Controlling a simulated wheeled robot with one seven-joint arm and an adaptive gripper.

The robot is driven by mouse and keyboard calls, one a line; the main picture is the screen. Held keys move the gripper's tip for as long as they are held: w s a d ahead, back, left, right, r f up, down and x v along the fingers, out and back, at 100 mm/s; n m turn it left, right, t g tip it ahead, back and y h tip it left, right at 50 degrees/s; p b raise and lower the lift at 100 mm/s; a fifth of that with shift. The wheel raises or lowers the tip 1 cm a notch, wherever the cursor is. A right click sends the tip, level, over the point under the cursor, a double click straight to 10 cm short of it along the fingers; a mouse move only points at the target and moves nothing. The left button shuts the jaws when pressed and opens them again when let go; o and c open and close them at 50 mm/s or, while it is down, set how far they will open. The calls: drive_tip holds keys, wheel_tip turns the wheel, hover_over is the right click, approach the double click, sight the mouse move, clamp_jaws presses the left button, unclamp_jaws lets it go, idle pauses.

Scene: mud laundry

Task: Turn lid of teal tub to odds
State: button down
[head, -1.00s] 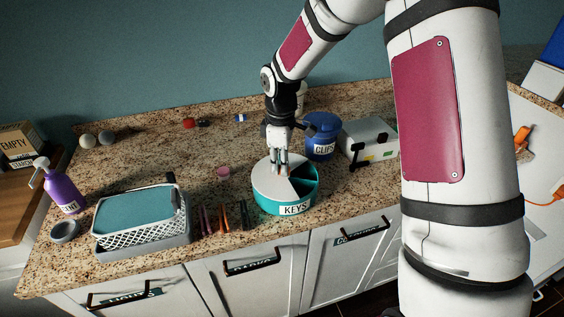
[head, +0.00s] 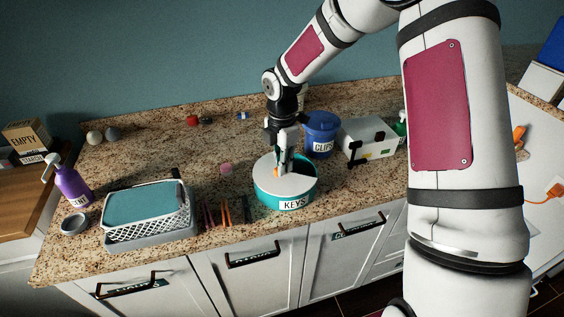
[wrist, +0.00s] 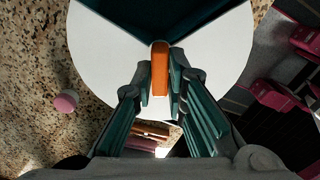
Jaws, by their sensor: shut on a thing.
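The round teal tub (head: 264,195) stands on the counter with a KEYS label (head: 293,205) at its front. No odds label shows. In the wrist view the opening (wrist: 150,14) is at the top, with dark teal inside. An orange grip (wrist: 160,68) stands at the lid's middle. My gripper (head: 282,170) points down over the lid, its fingers (wrist: 161,80) closed on both sides of the orange grip.
A blue CLIPS tub (head: 322,140) and a white box (head: 368,137) stand close behind and right. Several pens (head: 226,212) and a white basket (head: 150,228) are to the left. A pink round piece (head: 226,169) lies near the tub. The counter behind left is mostly free.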

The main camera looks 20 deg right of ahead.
drive_tip(key=shift+n, duration=0.7)
drive_tip(key=c, duration=1.6)
unclamp_jaws()
wheel_tip(320, 180, up, 12)
drive_tip(key=shift+s, duration=0.1)
